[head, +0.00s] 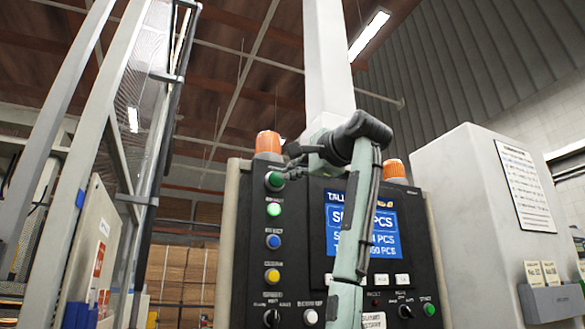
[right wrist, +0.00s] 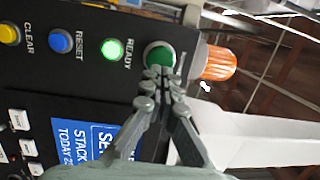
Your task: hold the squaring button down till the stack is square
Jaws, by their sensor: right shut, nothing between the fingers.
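A round green button (head: 275,181) sits at the top left of the black control panel, above a lit green lamp (head: 273,210). My right gripper (head: 292,163) is shut and empty, with its fingertips at this button. In the right wrist view the fingertips (right wrist: 158,72) overlap the lower edge of the green button (right wrist: 160,54). I cannot tell if they touch it or if it is pressed in. Its own label is not readable. The lit lamp is marked READY (right wrist: 112,50). No stack can be made out clearly. My left gripper is not in view.
Below are a blue RESET button (head: 273,242) and a yellow CLEAR button (head: 272,276). A blue display (head: 340,225) is partly hidden behind my right arm. Orange beacons (head: 268,142) stand on the panel top. A grey machine frame (head: 85,150) rises at the left.

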